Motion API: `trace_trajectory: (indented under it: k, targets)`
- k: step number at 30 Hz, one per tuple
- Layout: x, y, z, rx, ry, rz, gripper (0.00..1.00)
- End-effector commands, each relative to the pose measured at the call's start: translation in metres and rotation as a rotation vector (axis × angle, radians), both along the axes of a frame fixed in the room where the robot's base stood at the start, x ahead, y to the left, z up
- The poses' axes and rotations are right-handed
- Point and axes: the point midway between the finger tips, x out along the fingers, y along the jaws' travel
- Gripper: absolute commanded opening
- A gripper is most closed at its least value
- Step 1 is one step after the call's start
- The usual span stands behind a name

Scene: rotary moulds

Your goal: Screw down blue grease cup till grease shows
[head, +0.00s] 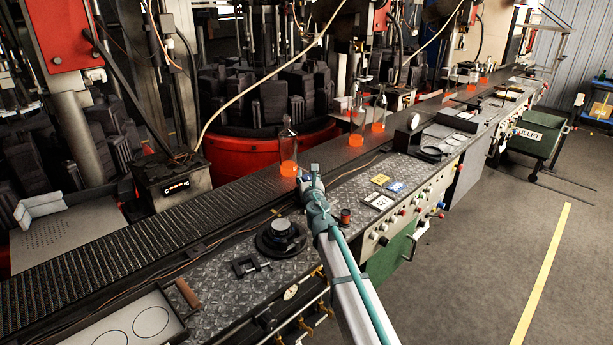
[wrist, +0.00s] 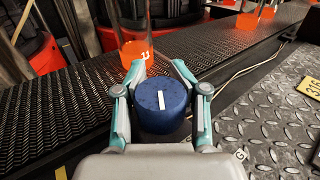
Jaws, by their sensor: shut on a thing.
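The blue grease cup (wrist: 163,103) is a round, dark blue cap with a short white line on its top, seen in the wrist view. The line runs almost straight up the picture with a slight tilt. My gripper (wrist: 160,78) has its teal fingers around the cup, one on each side, and is shut on it. The cup's lower part and what it sits on are mostly hidden, and I see no grease around it.
A glass bottle with a glowing orange base (head: 287,150) stands on the dark conveyor (head: 220,195) just beyond my gripper. A black round device (head: 281,238) and a clamp (head: 251,265) lie on the patterned metal console.

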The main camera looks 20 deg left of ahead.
Motion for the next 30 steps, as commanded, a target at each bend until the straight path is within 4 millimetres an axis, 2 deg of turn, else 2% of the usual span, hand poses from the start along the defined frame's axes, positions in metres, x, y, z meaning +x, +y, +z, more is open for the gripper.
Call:
trace_trajectory:
  k: [19,30]
  targets:
    - [-0.0001,-0.0061,-0.0014,-0.001,0.002,-0.181,0.03]
    - [0.0,-0.0076,-0.0026,0.0,0.002,-0.214,0.03]
